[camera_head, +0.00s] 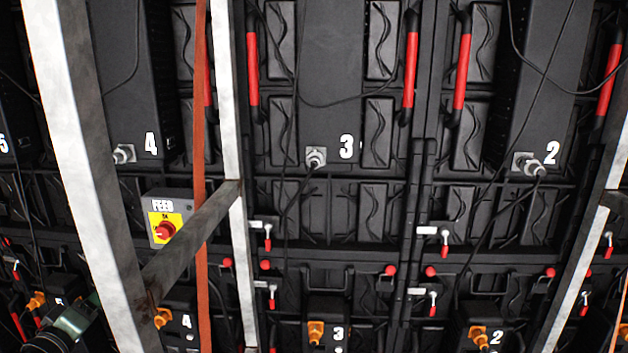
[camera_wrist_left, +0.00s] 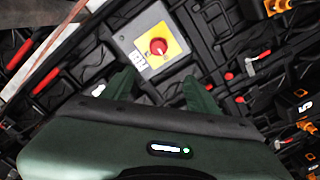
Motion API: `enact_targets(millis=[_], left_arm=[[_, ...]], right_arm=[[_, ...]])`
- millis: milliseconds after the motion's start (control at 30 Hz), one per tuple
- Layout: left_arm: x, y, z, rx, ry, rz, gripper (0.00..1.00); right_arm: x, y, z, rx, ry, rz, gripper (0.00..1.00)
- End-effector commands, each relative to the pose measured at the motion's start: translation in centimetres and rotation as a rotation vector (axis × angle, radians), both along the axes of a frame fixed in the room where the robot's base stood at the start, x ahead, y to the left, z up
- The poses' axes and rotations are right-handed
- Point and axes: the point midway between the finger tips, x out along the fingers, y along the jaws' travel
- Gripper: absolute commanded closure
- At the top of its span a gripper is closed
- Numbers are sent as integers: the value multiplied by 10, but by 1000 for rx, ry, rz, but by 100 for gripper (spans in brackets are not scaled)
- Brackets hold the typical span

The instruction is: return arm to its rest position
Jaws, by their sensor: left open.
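My left gripper (camera_wrist_left: 160,85) shows in the left wrist view with its two green fingers apart and nothing between them. Beyond the fingertips is the FEED switch box (camera_wrist_left: 128,42), grey with a yellow plate and a red rotary knob (camera_wrist_left: 158,46). The fingers appear apart from the box. In the head view the FEED switch box (camera_head: 184,195) is at left, partly behind a diagonal metal bar, with its red knob (camera_head: 165,230) visible. A dark green part of my left arm (camera_head: 72,322) shows at the lower left. My right gripper is not in view.
Grey metal frame posts (camera_head: 85,165) and a diagonal bar (camera_head: 190,243) stand in front of the black panel wall (camera_head: 330,215). An orange-red vertical strip (camera_head: 200,120) runs beside them. Cables hang from numbered black boxes (camera_head: 345,60). Red handles (camera_head: 411,70) line the panels.

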Motion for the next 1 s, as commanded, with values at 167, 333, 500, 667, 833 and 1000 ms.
enact_targets(millis=[167,333,500,667,833,1000], left_arm=[[1,3,-31,15,48,18,40],[0,7,-65,36,100,38,40],[-5,10,-118,71,183,61,40],[-18,10,-185,120,291,78,40],[-53,1,-291,211,468,80,40],[-115,-21,-406,330,672,36,40]], right_arm=[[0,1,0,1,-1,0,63],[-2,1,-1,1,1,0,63],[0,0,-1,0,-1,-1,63],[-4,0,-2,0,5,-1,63],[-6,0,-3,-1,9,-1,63],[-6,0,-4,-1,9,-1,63]])
